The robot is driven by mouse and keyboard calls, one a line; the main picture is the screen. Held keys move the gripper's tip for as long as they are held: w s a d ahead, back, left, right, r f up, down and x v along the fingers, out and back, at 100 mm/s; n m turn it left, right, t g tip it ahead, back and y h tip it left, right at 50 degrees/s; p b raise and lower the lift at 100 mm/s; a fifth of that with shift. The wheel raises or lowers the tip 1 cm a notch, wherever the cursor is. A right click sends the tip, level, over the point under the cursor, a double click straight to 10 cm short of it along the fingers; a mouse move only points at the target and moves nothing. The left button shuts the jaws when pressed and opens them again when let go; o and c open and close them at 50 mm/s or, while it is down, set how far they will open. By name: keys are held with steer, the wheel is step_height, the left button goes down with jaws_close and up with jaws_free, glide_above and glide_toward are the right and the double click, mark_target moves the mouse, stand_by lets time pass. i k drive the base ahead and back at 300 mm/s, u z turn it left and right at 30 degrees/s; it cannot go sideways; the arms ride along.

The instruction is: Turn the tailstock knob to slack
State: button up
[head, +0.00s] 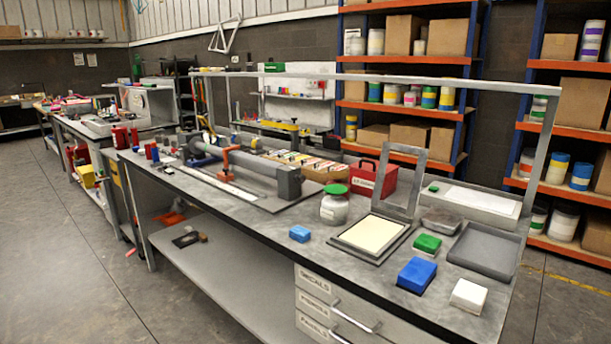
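A long grey fixture with a tube (248,166) lies along the workbench in the head view. A dark grey upright block (289,184) stands at the tube's near right end and may be the tailstock. An orange bracket (229,160) stands beside the tube near its middle. A blue part (203,147) sits at the tube's far left end. I cannot make out the tailstock knob or its setting at this size. My gripper is not in view.
A grey rail frame (400,83) spans above the bench. The floor (70,270) at front left is clear.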

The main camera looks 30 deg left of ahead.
mark_target(300, 178)
steer(key=u, duration=1.3)
